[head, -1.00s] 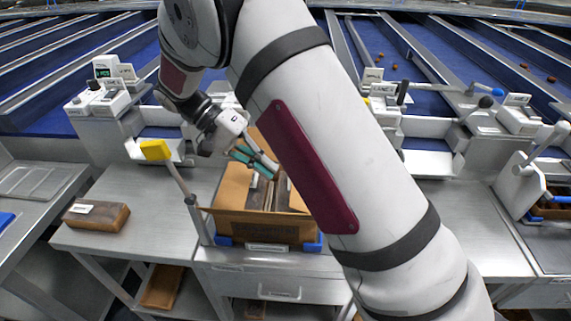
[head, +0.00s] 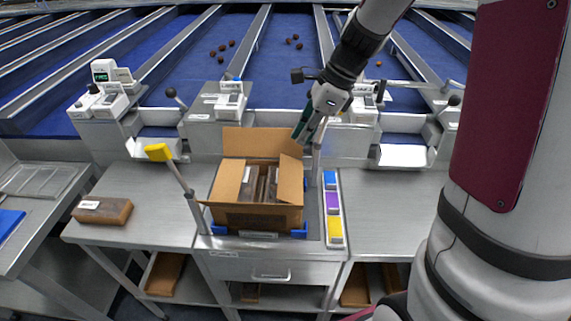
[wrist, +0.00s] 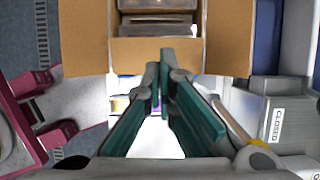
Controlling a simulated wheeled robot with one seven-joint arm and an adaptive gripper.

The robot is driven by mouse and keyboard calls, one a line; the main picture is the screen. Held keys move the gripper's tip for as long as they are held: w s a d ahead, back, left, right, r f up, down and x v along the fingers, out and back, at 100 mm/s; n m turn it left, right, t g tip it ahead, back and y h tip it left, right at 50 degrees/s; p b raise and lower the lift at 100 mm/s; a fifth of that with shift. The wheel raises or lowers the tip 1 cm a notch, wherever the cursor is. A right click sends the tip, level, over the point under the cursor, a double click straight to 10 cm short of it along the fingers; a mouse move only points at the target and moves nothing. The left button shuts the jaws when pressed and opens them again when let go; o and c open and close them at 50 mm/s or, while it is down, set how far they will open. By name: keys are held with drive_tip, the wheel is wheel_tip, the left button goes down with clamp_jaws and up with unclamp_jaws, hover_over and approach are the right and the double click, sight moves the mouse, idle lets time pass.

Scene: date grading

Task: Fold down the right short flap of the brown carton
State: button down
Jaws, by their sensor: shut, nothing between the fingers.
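The brown carton (head: 250,217) stands open on the middle bench, with dark packs (head: 262,185) inside. Its back flap (head: 250,142) stands up. The left short flap (head: 228,182) and the right short flap (head: 291,180) both lean inward over the opening, leaving the packs showing between them. My gripper (head: 301,132) is shut and empty, just above the carton's back right corner, and seems apart from the right flap. In the wrist view, the shut teal fingers (wrist: 160,80) point toward the carton; its opening and flaps (wrist: 228,38) fill the top.
A tray of blue, purple and yellow blocks (head: 333,202) lies right of the carton. A post with a yellow head (head: 158,152) stands at its left. A brown packed box (head: 102,210) sits on the left bench. Grading machines (head: 230,105) line the back. The right bench is clear.

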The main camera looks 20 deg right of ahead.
sight(280, 174)
drive_tip(key=x, duration=1)
drive_tip(key=shift+a+f, duration=0.15)
drive_tip(key=shift+f, duration=0.15)
drive_tip(key=shift+p, duration=0.3)
drive_tip(key=shift+a+f+h+p, duration=0.15)
drive_tip(key=shift+a+h+p, duration=0.15)
drive_tip(key=shift+p, duration=0.15)
drive_tip(key=shift+w+a+f+g+h+p, duration=0.2)
drive_tip(key=shift+a+f+g+h+p, duration=0.1)
drive_tip(key=shift+g+h+p, duration=0.3)
drive_tip(key=shift+w+a+f, duration=0.1)
drive_tip(key=shift+a+f, duration=0.05)
drive_tip(key=shift+f, duration=0.25)
drive_tip(key=shift+w+a+f, duration=0.15)
drive_tip(key=shift+f, duration=0.25)
drive_tip(key=shift+r, duration=0.15)
